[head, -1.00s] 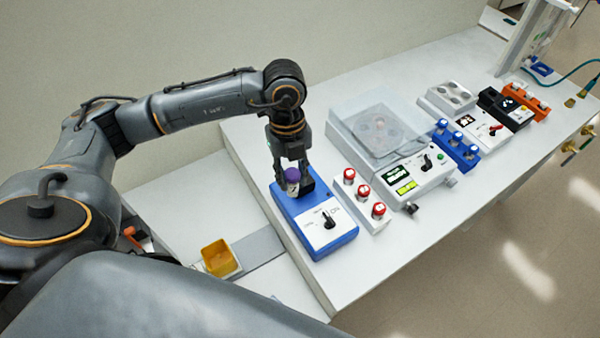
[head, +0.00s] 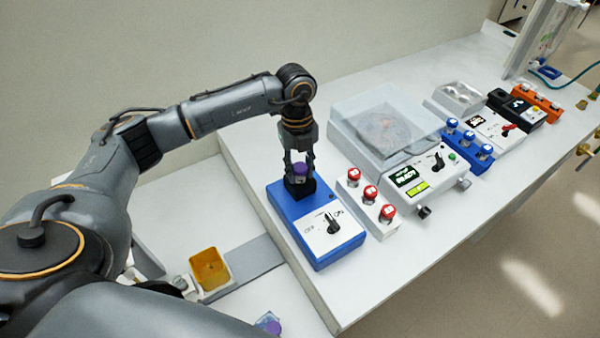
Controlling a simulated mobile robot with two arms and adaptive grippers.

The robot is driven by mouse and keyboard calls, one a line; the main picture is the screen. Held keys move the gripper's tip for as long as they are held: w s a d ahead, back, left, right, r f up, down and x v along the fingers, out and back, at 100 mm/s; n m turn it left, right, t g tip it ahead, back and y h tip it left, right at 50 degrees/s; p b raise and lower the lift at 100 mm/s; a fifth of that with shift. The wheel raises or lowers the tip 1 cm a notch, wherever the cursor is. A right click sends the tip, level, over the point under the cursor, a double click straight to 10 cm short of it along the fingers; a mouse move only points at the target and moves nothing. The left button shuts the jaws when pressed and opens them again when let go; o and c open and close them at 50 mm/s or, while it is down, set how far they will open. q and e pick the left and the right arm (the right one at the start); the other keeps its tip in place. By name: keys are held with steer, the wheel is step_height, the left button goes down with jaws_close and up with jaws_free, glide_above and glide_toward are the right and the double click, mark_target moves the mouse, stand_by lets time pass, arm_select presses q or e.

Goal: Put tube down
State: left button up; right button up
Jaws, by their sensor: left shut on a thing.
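A tube with a purple cap (head: 300,170) is between the fingers of my left gripper (head: 299,165). The gripper points down and is shut on the tube. The tube is over the black holder (head: 299,188) on top of a blue device (head: 315,250) with a white panel and a black knob. The tube's lower part is hidden, so I cannot tell whether it rests in the holder.
A white rack (head: 385,224) with red-capped tubes stands right of the blue device. Beyond it are a clear-lidded centrifuge (head: 400,165) and a blue rack (head: 466,150). A yellow container (head: 209,268) sits lower left. The bench front (head: 400,270) is clear.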

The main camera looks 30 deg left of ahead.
arm_select(q)
steer(key=shift+r, duration=0.15)
steer(key=shift+f, duration=0.25)
steer(key=o, duration=1.1)
steer(key=shift+r, duration=0.1)
steer(key=shift+r, duration=0.3)
step_height(320, 180, up, 12)
steer(key=a+b, duration=0.1)
steer(key=b, duration=0.3)
steer(key=shift+w+f, duration=0.15)
steer(key=shift+w, duration=0.3)
